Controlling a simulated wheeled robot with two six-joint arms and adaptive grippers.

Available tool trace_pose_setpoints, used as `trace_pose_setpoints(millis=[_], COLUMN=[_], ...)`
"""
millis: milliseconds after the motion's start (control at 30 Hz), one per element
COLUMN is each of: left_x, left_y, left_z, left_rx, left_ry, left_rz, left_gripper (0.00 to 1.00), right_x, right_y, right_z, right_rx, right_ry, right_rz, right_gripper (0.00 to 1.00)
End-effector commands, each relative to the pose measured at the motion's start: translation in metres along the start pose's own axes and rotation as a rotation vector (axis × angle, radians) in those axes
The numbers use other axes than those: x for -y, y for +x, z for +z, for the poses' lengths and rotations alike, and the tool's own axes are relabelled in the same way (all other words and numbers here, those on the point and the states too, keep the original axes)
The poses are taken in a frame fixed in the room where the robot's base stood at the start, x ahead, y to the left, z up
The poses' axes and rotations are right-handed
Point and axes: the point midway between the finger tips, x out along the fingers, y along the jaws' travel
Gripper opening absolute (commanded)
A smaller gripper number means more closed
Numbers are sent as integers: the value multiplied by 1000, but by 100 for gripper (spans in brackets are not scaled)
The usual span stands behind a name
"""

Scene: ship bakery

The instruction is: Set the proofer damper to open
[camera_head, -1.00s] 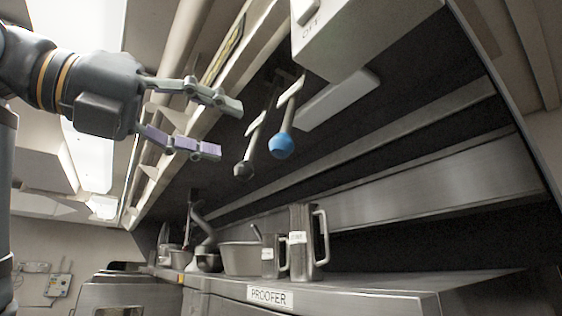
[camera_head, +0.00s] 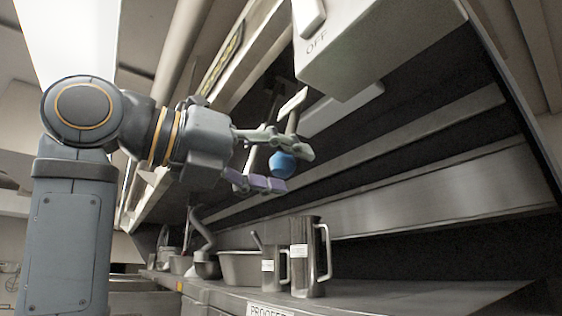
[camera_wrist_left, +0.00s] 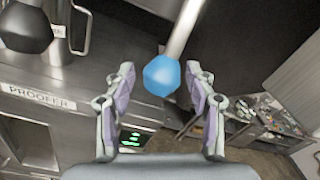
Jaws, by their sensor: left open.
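A blue faceted knob (camera_head: 283,164) sits on the lower end of a slim metal lever that hangs under the overhead ledge. In the left wrist view the blue knob (camera_wrist_left: 161,75) is between the two fingertips, with a gap on each side. My left gripper (camera_head: 290,168) is open, with one finger above and one below the knob in the head view. A second, dark knob (camera_wrist_left: 27,27) shows at the upper left of the wrist view; in the head view my gripper hides it. The PROOFER label (camera_wrist_left: 37,96) is on the counter front. My right gripper is not in view.
A white box marked OFF (camera_head: 370,45) hangs above right of the levers. Below on the counter stand a tall metal jug (camera_head: 305,258), a smaller jug (camera_head: 270,268) and a pan (camera_head: 238,267). Air around the knob's right side is clear.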

Motion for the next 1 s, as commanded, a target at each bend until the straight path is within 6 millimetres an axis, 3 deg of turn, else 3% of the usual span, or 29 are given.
trace_pose_setpoints(millis=[100,500,767,867,1000], left_x=[0,0,1,4,10], left_y=[0,0,-2,-14,-46], left_z=[0,0,1,7,20], left_rx=[0,0,2,5,11], left_ry=[0,0,1,2,4], left_rz=[0,-1,0,-1,1], left_gripper=[54,0,0,0,0], right_x=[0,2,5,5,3], right_y=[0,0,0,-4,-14], right_z=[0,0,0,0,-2], right_rx=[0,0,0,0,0], right_ry=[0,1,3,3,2], right_rz=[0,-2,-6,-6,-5], right_gripper=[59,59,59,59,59])
